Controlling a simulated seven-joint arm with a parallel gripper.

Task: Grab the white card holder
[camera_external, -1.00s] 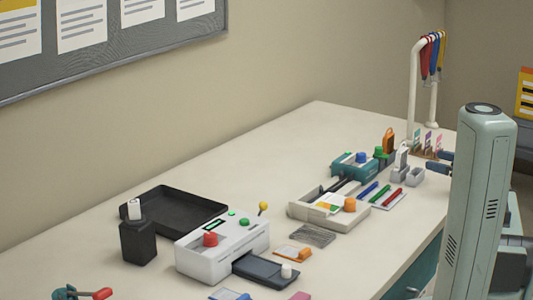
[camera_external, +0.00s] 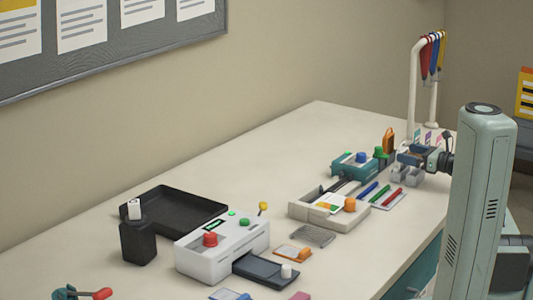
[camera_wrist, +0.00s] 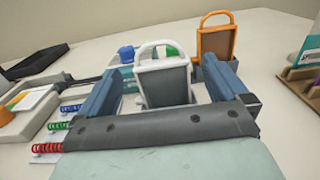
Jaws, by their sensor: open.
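The white card holder (camera_wrist: 165,78) has a white frame with a loop on top and a grey face. In the wrist view it stands upright between the two blue fingers of my gripper (camera_wrist: 165,88), which is open. Gaps show between the holder and both fingers. In the external view my gripper (camera_external: 410,158) is at the right end of the table, over the grey slotted stand (camera_external: 408,178), and hides most of the white holder. An orange card holder (camera_wrist: 216,45) stands just behind and right of the white one; it also shows in the external view (camera_external: 388,140).
A teal device with a blue knob (camera_external: 355,165) is left of my gripper. Coiled pens (camera_external: 378,193) lie in front of it. A wooden rack with cards (camera_wrist: 303,75) is close on the right. A white hook stand (camera_external: 413,85) rises behind.

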